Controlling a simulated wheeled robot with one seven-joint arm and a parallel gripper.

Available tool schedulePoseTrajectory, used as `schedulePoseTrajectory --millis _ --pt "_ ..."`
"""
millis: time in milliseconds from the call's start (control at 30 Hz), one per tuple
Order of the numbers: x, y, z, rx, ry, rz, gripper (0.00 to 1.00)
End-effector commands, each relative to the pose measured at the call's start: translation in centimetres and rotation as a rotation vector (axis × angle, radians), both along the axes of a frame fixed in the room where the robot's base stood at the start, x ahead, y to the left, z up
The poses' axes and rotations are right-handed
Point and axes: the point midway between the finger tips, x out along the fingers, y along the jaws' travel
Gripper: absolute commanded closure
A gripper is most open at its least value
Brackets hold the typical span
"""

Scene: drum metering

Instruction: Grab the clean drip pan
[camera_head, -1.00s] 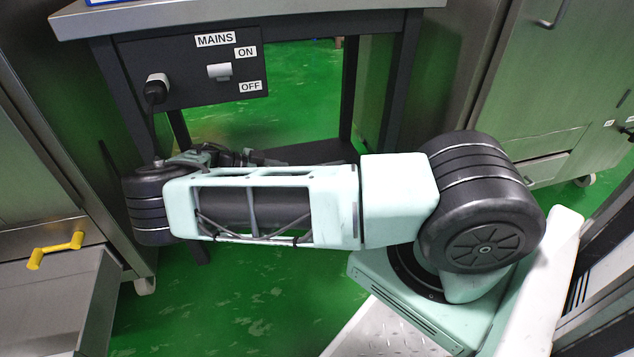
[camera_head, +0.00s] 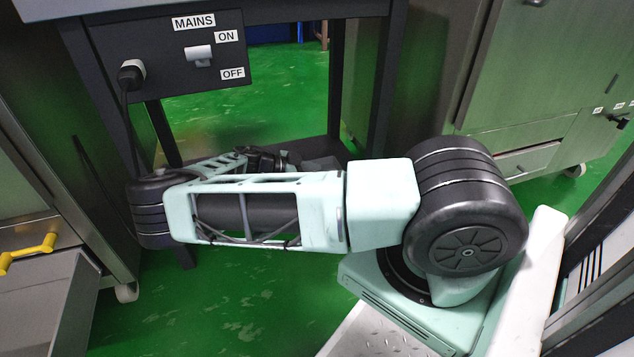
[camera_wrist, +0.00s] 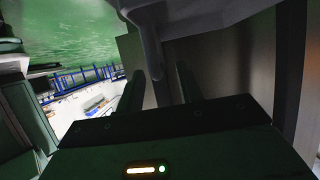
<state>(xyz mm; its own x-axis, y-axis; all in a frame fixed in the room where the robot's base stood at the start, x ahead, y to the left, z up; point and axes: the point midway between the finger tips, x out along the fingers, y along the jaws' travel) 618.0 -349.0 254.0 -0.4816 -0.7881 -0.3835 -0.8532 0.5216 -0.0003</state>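I cannot pick out a clean drip pan for certain in either view. In the wrist view, the two dark fingers of my gripper (camera_wrist: 158,82) stand apart. A pale grey piece (camera_wrist: 152,45) reaches down from the top edge into the space between them. I cannot tell what it belongs to or whether the fingers touch it. In the camera_head view, my arm lies across the picture and its far end is mostly hidden behind its own links, near the dark bench.
A dark bench (camera_head: 365,95) carries a MAINS switch box (camera_head: 170,62) with a plug and cable. A steel cabinet with a yellow handle (camera_head: 28,253) and a grey tray-like front (camera_head: 45,300) stands left. Another steel cabinet (camera_head: 545,70) stands right. Green floor (camera_head: 215,310) lies between.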

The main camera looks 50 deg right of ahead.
Motion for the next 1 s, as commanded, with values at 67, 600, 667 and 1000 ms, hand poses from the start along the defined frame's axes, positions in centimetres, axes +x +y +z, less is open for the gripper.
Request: schedulePoseTrajectory --millis 67,600,667,1000 --pt "-0.7 -1.1 -0.8 -0.001 0.001 -0.003 0.64" --pt "-1.3 -2.2 -1.1 0.000 0.000 0.000 1.00" --pt "-1.3 -2.2 -1.1 0.000 0.000 0.000 1.00" --pt "-1.3 -2.2 -1.1 0.000 0.000 0.001 1.00"
